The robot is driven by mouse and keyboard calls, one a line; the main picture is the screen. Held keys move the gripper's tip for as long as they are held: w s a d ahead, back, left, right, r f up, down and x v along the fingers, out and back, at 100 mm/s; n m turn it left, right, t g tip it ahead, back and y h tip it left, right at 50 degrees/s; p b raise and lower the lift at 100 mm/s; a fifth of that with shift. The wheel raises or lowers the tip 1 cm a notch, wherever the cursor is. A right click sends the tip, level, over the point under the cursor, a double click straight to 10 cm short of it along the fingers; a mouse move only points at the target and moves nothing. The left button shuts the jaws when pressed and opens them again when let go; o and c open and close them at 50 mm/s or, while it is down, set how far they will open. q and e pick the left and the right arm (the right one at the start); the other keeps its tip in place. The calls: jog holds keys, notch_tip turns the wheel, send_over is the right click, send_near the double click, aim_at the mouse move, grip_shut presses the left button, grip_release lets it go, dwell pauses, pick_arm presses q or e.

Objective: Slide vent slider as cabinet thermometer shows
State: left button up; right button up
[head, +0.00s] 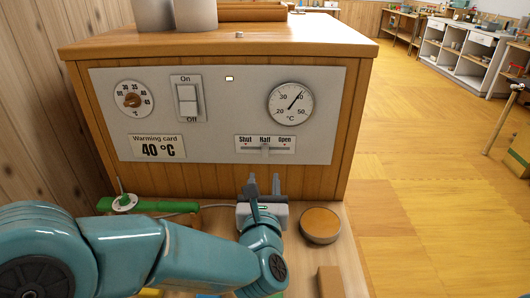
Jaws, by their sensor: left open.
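The vent slider (265,149) is on the front panel, marked Shut, Half and Open. Its knob stands at about Half. The cabinet thermometer (290,104) is the round white dial at the panel's upper right; its needle points up and right, close to the 40 mark. The warming card (157,147) reads 40 °C. My left gripper (264,181) is open and empty, its fingers pointing up just below the slider, apart from it in the picture. My right gripper is not in view.
The wooden cabinet (215,181) carries a dial knob (133,98) and an On/Off switch (187,98) on its panel. A small lamp (229,78) glows pale. A round brown-topped jar (320,225) stands right of my left gripper. A green object (120,203) lies at left.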

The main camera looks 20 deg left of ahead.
aim_at(265, 152)
pick_arm(q)
jog(key=p+x, duration=0.1)
jog(key=x, duration=1)
jog(key=shift+w+a, duration=0.2)
jog(key=shift+w, duration=0.1)
grip_shut()
jog(key=d+b, duration=0.2)
jog(key=w+d+b, duration=0.1)
jog(key=d+b, duration=0.1)
jog(key=d, duration=0.1)
jog(key=shift+w+f, duration=0.15)
jog(key=shift+f, duration=0.1)
jog(key=shift+d+r, duration=0.15)
jog(key=shift+r, duration=0.1)
